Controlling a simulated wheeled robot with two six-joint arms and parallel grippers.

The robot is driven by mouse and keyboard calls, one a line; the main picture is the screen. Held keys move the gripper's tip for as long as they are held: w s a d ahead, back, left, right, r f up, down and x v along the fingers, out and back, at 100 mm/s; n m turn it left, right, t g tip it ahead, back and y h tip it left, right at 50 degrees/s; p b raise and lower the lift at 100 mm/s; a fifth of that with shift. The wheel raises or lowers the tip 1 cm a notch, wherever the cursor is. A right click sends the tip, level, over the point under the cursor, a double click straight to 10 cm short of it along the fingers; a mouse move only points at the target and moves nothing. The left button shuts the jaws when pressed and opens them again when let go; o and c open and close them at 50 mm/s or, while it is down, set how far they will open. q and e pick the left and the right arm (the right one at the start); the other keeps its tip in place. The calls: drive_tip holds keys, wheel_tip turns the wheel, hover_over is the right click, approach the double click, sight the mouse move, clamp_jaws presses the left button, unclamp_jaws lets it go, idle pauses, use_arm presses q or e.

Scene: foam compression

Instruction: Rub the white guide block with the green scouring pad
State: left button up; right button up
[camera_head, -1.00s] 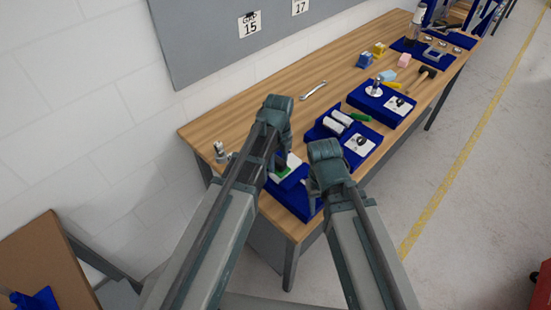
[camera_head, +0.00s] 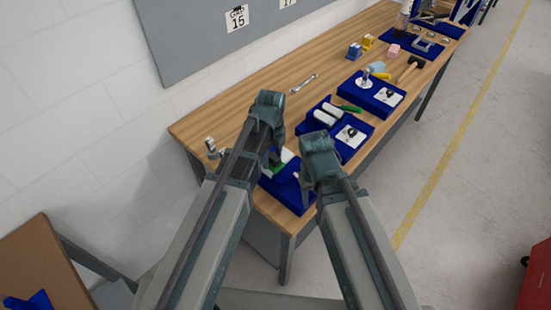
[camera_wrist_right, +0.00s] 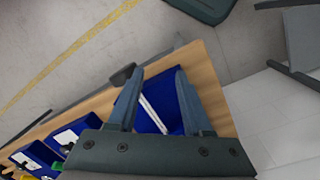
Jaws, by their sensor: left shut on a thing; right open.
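The green scouring pad (camera_head: 277,162) shows as a small green patch at my left gripper (camera_head: 273,160), which is shut on it. The white guide block (camera_head: 288,155) shows as a white patch just beside the pad, at the blue tray on the near end of the bench. The left gripper hides much of both, so I cannot tell whether they touch. My right gripper (camera_head: 302,186) is open and empty over that tray's right side. In the right wrist view its fingers (camera_wrist_right: 160,82) are spread above the blue tray, with a long white piece between them in the picture.
The near blue tray (camera_head: 282,190) lies at the wooden bench's front corner. Further along are a blue tray with white rollers (camera_head: 325,112), another blue tray (camera_head: 372,98), a wrench (camera_head: 304,83) and a mallet (camera_head: 412,68). The bench top behind the trays is mostly clear.

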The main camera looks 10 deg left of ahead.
use_arm(q)
drive_tip(key=shift+w+a, duration=0.7)
drive_tip(key=shift+a, duration=0.2)
drive_tip(key=shift+r, duration=0.1)
wheel_tip(320, 180, up, 6)
drive_tip(key=p, duration=0.6)
wheel_tip(320, 180, up, 3)
drive_tip(key=p, duration=0.3)
idle(0.3)
